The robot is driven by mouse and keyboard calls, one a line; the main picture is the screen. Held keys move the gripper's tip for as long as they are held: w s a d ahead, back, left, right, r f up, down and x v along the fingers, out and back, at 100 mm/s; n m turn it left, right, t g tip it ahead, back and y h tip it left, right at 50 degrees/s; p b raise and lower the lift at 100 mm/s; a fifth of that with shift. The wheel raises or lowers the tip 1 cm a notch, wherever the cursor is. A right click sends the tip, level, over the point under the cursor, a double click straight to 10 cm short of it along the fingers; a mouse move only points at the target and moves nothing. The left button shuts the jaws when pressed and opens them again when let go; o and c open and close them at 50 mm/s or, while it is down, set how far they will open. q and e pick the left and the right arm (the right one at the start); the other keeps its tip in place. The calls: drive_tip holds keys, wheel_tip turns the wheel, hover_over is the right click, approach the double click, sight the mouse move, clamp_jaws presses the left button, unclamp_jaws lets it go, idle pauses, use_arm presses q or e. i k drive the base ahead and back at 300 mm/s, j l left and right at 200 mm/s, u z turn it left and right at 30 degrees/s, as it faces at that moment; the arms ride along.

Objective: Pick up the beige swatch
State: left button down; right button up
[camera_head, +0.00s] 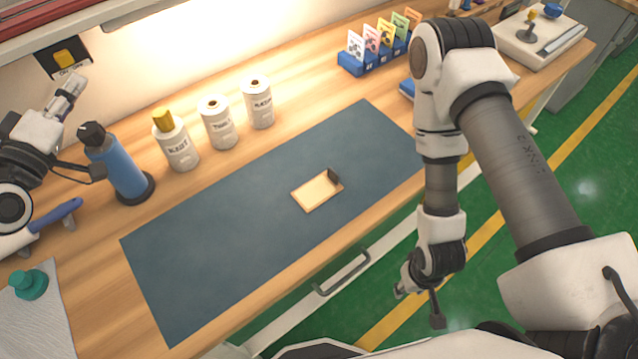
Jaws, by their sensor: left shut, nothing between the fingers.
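My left gripper (70,92) is at the far left, raised near the wall and well away from the swatch. It is shut and empty. My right gripper (402,286) hangs low beyond the table's front edge, over the floor side, apart from the swatch. Its fingers are small and partly hidden, so I cannot tell its opening.
A blue bottle (122,172) and three white bottles (177,148) stand behind the mat. A blue rack of coloured cards (375,58) is at the back. A teal knob (29,284) sits on a grey sheet at lower left. The mat around the swatch is clear.

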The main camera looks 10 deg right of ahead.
sight(312, 194)
drive_tip(key=k+z, duration=0.15)
drive_tip(key=z, duration=0.3)
drive_tip(key=k+l+z, duration=0.1)
drive_tip(key=z, duration=0.4)
drive_tip(key=k+l+z, duration=0.1)
drive_tip(key=z, duration=0.35)
